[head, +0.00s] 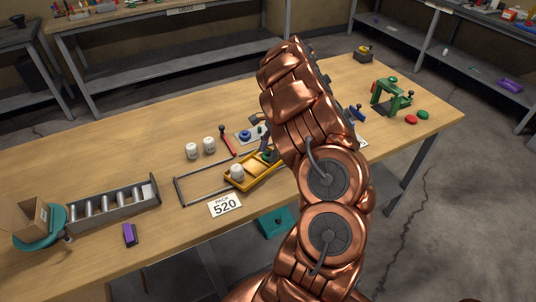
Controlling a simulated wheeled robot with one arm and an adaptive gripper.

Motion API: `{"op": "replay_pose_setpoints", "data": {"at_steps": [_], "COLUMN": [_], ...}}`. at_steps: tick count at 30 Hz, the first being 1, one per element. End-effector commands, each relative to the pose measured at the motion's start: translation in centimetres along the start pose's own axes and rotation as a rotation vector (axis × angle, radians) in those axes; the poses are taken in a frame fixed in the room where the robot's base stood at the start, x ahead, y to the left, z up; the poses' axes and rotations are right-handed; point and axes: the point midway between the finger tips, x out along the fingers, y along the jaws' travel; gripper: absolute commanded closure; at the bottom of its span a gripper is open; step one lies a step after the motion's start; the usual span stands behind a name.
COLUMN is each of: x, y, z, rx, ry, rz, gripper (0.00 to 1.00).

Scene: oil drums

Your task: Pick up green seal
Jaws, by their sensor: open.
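A green disc (423,115), which looks like a seal, lies at the right end of the workbench next to a red disc (411,119). Other small green shapes show near my gripper: one beside a blue ring on a grey plate (239,139), and one in the yellow tray (240,183). I cannot tell which of these are seals. My gripper (262,134) is open over the middle of the bench, above the area between the grey plate and the yellow tray. My copper arm hides part of it and the bench behind. I see nothing held.
A wire frame (178,191), two white containers (201,148) and a red-handled tool (227,141) lie left of my gripper. A grey rack (112,204) and cardboard box (33,216) stand far left. A green press (388,95) stands right. The bench's back left is clear.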

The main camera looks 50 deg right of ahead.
Motion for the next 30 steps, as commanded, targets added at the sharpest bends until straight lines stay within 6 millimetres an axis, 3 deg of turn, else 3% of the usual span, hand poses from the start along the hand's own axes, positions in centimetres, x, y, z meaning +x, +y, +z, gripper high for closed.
{"op": "replay_pose_setpoints", "data": {"at_steps": [10,19,30], "x": [0.43,0.43,-0.16], "y": [-0.01,0.01,0.02], "z": [-0.04,-0.03,0.24], "rx": [0.001,0.001,0.000], "ry": [0.001,0.000,0.001], "rz": [-0.002,-0.001,-0.001], "gripper": [0.45,0.76,0.77]}}
